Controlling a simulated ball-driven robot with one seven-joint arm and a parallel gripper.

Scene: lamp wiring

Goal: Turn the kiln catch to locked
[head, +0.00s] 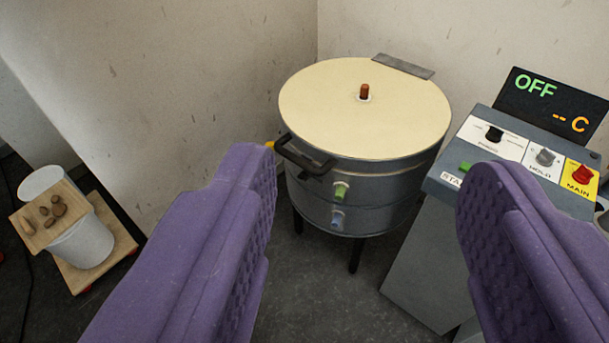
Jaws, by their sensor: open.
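The kiln (365,110) is a round metal drum on short dark legs with a cream lid, which looks down flat. A black bar handle (303,157) sticks out at its front left rim. A small yellow-orange piece (270,144) shows just beside my left finger; I cannot tell whether it is the catch, nor its setting. Green (341,190) and blue (337,219) plugs sit on the drum's front. My gripper (367,170) is open and empty, its purple fingers apart in front of the kiln. The left finger hides part of the view left of the drum.
A grey control console (420,260) stands right of the kiln, partly behind my right finger, with a display (550,103) reading OFF. A white bucket (82,243) with a board of brown lumps stands on a wooden dolly at left. Walls close in behind the kiln.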

